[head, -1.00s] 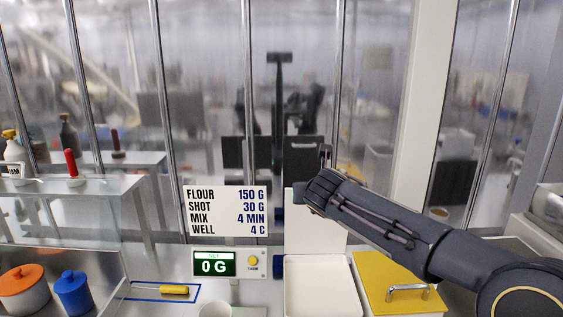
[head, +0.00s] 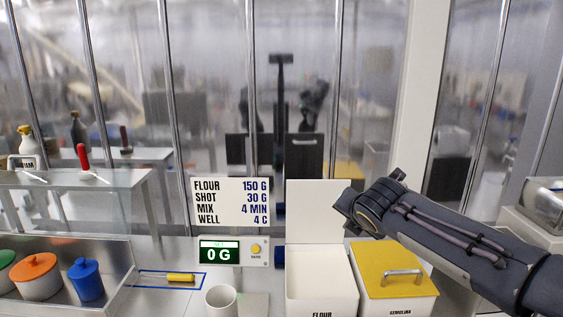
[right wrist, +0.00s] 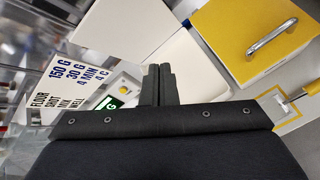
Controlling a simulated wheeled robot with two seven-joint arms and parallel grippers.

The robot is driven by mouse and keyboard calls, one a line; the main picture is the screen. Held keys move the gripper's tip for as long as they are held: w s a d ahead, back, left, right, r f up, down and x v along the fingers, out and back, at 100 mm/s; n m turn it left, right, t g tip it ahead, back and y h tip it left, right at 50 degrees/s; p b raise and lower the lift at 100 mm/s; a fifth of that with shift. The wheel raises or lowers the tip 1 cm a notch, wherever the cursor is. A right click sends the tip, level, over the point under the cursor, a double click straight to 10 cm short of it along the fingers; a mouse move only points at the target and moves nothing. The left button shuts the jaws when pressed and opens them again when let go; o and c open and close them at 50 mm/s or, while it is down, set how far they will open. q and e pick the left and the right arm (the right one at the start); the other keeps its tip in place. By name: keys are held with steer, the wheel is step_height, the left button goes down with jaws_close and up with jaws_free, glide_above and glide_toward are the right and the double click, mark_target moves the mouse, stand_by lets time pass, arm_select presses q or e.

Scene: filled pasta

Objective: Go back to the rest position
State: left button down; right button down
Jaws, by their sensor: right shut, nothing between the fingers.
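My right arm comes in from the right in the head view. Its wrist end is over the area behind the yellow-lidded semolina bin, clear of the bins. In the right wrist view my right gripper (right wrist: 158,84) has its two fingers together, with nothing between them. The white flour bin (head: 321,292) stands open with its lid (head: 316,212) raised behind it. The semolina bin's yellow lid (head: 377,261) is closed. My left gripper is not in view.
A scale display (head: 220,254) reads 0 G below a recipe sign (head: 231,202). A white cup (head: 221,300) stands in front. Orange (head: 36,275) and blue (head: 86,280) lidded pots and a yellow-handled tool (head: 180,278) are at left. A glass partition with metal posts stands behind.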

steer(key=s+d+f+m+g, duration=0.1)
steer(key=s+d+f+m, duration=0.2)
steer(key=s+m, duration=0.3)
steer(key=s+d+f+m+g+y+b, duration=0.1)
steer(key=s+d+f+m, duration=0.2)
steer(key=s+m, duration=0.35)
steer(key=s+d+f+m+g, duration=0.2)
steer(key=s+d+f+m, duration=0.15)
steer(key=s, duration=0.45)
steer(key=s+a+f+m+y, duration=0.1)
steer(key=s+a+f+m, duration=0.1)
steer(key=s+f+m, duration=0.2)
steer(key=s+a+f+m+g+y, duration=0.1)
steer(key=s+a+f+m+y, duration=0.1)
steer(key=s+m, duration=0.8)
step_height(320, 180, down, 2)
steer(key=shift+s+a+f+b, duration=0.15)
steer(key=shift+s+a+b, duration=0.15)
steer(key=shift+s+a, duration=0.4)
